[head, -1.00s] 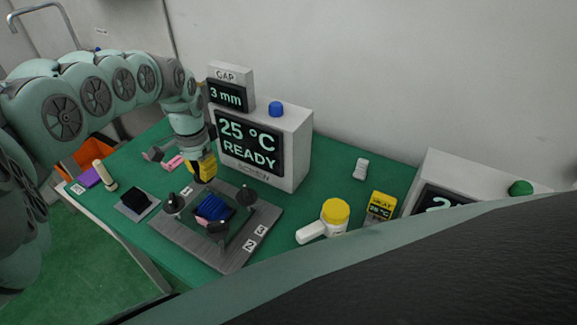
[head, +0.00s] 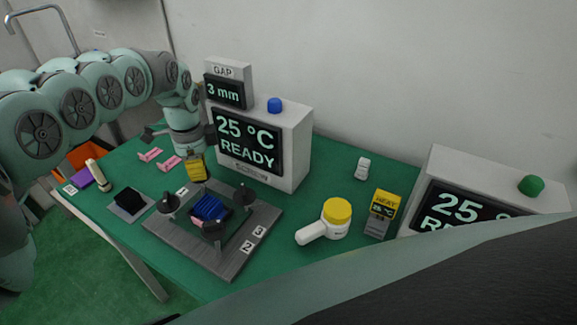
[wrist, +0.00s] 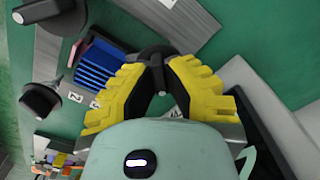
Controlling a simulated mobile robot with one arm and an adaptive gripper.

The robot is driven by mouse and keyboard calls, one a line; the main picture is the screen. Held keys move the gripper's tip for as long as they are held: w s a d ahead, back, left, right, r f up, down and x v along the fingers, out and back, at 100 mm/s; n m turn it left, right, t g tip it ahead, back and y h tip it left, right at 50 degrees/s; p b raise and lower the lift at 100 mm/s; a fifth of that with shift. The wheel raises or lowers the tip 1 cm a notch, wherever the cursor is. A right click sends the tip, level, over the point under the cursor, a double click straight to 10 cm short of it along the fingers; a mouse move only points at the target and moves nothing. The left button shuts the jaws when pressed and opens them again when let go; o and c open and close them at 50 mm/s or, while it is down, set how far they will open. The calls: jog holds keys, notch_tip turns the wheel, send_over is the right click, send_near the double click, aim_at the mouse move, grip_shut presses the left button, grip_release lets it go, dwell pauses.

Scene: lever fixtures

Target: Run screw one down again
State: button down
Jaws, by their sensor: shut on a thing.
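A grey fixture plate (head: 222,262) carries a blue finned block (head: 210,208) with a pink edge beneath it. Dark screw knobs stand around the block: a left one (head: 168,203), a right one (head: 244,195) and a front one (head: 214,229). My gripper (head: 197,172), with yellow fingers, is at the plate's back corner. In the wrist view its fingers close on a dark screw knob (wrist: 154,53), beside the blue block (wrist: 97,65). The fingers hide part of this knob. A small white label (head: 181,191) lies near my gripper; its number is too small to read.
The screw station (head: 294,137) behind reads "3 mm", "25 °C" and "READY". A yellow-topped white tool (head: 325,226), a yellow heat unit (head: 382,212) and a second station (head: 470,172) stand to the right. A black block (head: 128,200) and pink pieces (head: 150,155) lie left.

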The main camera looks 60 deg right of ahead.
dwell(0.4)
jog(key=c, duration=1)
grip_release()
notch_tip(320, 180, up, 12)
